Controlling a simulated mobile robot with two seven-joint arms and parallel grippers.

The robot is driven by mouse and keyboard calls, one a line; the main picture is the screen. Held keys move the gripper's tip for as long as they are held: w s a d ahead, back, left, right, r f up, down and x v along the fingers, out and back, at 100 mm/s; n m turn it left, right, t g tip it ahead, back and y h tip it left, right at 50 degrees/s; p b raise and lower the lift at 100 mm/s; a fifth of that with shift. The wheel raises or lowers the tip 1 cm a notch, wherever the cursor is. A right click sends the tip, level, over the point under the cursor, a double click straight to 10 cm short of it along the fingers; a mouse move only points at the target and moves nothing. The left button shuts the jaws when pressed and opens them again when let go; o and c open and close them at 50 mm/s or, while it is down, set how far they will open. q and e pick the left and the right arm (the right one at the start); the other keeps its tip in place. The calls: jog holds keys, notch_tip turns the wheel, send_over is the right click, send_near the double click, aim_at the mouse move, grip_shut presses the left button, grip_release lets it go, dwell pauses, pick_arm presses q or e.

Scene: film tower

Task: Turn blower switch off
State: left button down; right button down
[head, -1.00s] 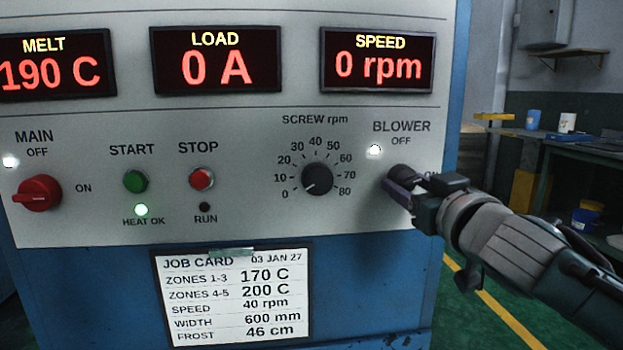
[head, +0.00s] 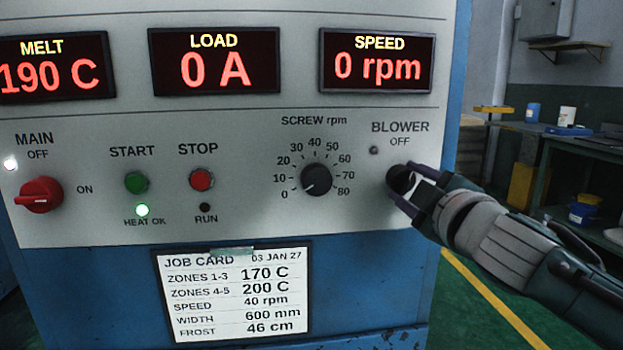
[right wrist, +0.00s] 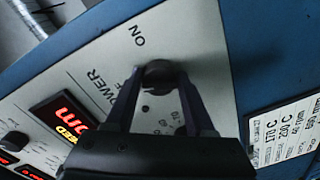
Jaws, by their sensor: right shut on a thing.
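The blower switch (head: 400,178) is a dark round knob on the right of the grey panel, below the BLOWER and OFF lettering. My right gripper (head: 397,187) is shut on this knob, with one finger on each side. In the right wrist view the knob (right wrist: 160,70) shows between the two fingertips (right wrist: 160,78). The small blower lamp (head: 374,150) above left of the knob is dark. The fingers partly cover the knob, and I cannot tell where its pointer stands. The ON lettering is hidden in the head view. My left gripper is not in view.
The screw rpm dial (head: 316,180) is close to the left of the blower knob. The red stop button (head: 202,180), green start button (head: 136,182) and red main switch (head: 39,195) are further left. A job card (head: 235,293) hangs below. A workbench (head: 590,150) stands behind right.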

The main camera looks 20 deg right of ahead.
jog(key=shift+r+n, duration=0.2)
jog(key=shift+n, duration=1.6)
jog(key=shift+c, duration=1.4)
grip_release()
jog(key=shift+s, duration=0.1)
jog(key=shift+s+a+p, duration=0.1)
jog(key=shift+s+p, duration=0.2)
jog(key=p+v, duration=0.1)
jog(key=v, duration=0.8)
